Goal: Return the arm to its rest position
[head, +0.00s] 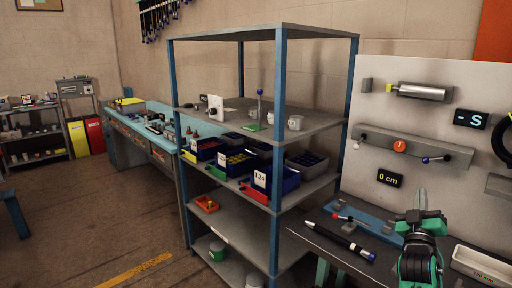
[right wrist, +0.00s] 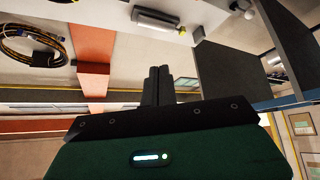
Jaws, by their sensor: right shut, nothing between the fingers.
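My right gripper (head: 420,206) is at the lower right of the head view, above the workbench (head: 318,243) and in front of the pale panel (head: 372,80). Its fingers point up. In the right wrist view my right gripper (right wrist: 158,72) shows its two dark fingers pressed together with nothing between them. My left gripper does not show in either view.
A blue-posted shelf unit (head: 282,85) with bins stands left of the panel. A white tray (head: 482,262) lies right of my gripper. Open floor (head: 90,220) is at the left.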

